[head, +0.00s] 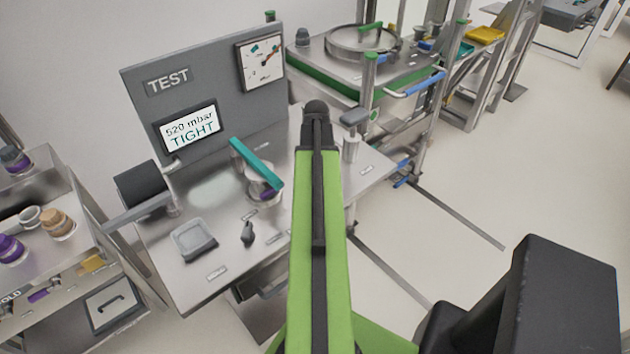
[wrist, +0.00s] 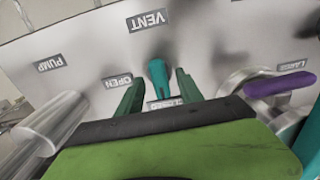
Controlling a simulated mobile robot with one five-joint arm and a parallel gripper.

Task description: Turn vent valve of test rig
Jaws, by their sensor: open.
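The vent valve shows in the wrist view as a teal handle (wrist: 157,74) on the metal worktop, by the VENT label, which appears upside down. My gripper (wrist: 159,90) is open, its two dark green fingers one on each side of the handle. I cannot tell whether either finger touches it. A label just below the handle is partly hidden by my gripper; an OPEN label lies to the left. In the head view the test rig (head: 200,90) has a screen reading 520 mbar TIGHT and a dial gauge. My own arm hides the valve and gripper there.
A metal cylinder (wrist: 52,122), near the PUMP label, stands left of my gripper. A purple lever (wrist: 280,86) on a metal fitting is to the right. In the head view a teal clamp bar (head: 256,163), a small tray (head: 194,241) and a black knob (head: 248,233) occupy the worktop.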

